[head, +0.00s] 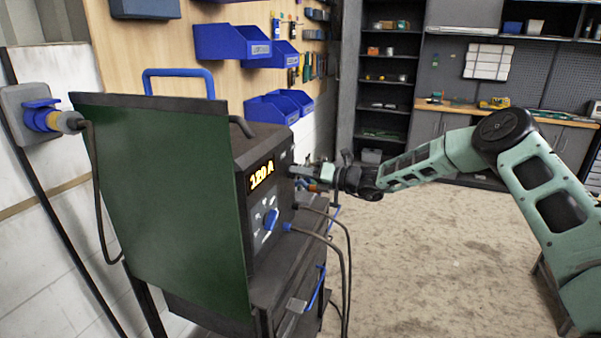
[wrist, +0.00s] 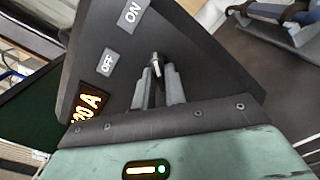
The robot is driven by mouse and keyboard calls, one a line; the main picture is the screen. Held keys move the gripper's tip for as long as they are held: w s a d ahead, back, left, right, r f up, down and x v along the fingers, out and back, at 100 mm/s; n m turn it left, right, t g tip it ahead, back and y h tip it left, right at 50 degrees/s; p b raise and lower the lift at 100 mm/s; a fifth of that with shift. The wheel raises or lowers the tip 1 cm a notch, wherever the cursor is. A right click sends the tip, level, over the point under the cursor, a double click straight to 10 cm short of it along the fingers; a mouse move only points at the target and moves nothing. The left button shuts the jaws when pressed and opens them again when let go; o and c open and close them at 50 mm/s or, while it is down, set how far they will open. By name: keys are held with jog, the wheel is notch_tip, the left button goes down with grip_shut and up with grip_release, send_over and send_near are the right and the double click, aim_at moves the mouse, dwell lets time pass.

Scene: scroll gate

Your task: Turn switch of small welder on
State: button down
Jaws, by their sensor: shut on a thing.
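The small welder (head: 272,150) is a dark box with a green side panel on a cart. Its lit orange display reads 120 A, and it also shows in the wrist view (wrist: 88,104). A blue knob sits below the display. In the wrist view, the switch (wrist: 155,60) is a small metal lever beside the ON label (wrist: 132,13) and the OFF label (wrist: 107,62). My gripper (wrist: 156,72) is shut on the lever with a grey finger on either side. In the head view, my gripper (head: 318,177) reaches the welder's front from the right; the switch is hidden there.
Dark cables hang from the welder's front below my gripper. A wall socket (head: 30,115) with a blue plug is at left. Blue bins (head: 232,43) hang on the wall behind. Shelves and a workbench (head: 465,108) stand at the back. The floor (head: 430,240) at right is largely clear.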

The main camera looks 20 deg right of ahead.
jog(key=c, duration=1.5)
grip_release()
jog(key=shift+o, duration=0.2)
jog(key=b+v, duration=0.5)
jog(key=v, duration=1.2)
jog(key=shift+s+d, duration=0.15)
jog(key=shift+d, duration=0.05)
jog(key=shift+r, duration=0.1)
